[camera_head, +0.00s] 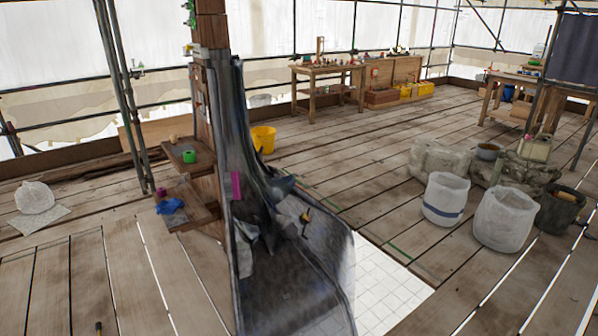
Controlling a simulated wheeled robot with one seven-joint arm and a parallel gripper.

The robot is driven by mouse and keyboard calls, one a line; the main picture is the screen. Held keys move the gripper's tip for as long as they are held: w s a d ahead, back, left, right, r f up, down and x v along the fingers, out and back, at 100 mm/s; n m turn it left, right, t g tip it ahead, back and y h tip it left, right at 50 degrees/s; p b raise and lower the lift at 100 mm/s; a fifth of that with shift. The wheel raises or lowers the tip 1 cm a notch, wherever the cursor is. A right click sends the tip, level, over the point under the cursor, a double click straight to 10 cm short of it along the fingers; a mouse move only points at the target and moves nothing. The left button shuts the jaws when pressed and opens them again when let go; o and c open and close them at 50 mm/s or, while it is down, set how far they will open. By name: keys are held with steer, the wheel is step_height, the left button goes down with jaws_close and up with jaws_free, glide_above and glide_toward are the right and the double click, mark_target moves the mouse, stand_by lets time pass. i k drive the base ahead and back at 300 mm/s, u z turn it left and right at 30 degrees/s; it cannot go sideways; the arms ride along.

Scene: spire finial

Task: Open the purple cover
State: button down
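A magenta-purple upright strip (236,186) shows against the dark chute-like sheet (290,290) beside the wooden post. A small purple round piece (161,191) sits on the lower wooden shelf (188,215), next to a crumpled blue cloth (170,206). I cannot tell which of these purple things is the cover, or whether it is open or closed. My gripper is not in view.
The wooden post (211,30) and steel scaffold poles stand left of centre. An upper shelf (178,150) holds a green roll (189,156). A yellow bucket (263,138) stands behind. White sacks (505,218) and stone blocks are at right. Plank floor (390,160) lies clear between.

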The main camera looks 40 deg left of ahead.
mark_target(232, 182)
steer(key=i, duration=1.6)
steer(key=u, duration=2.35)
steer(key=i, duration=1.7)
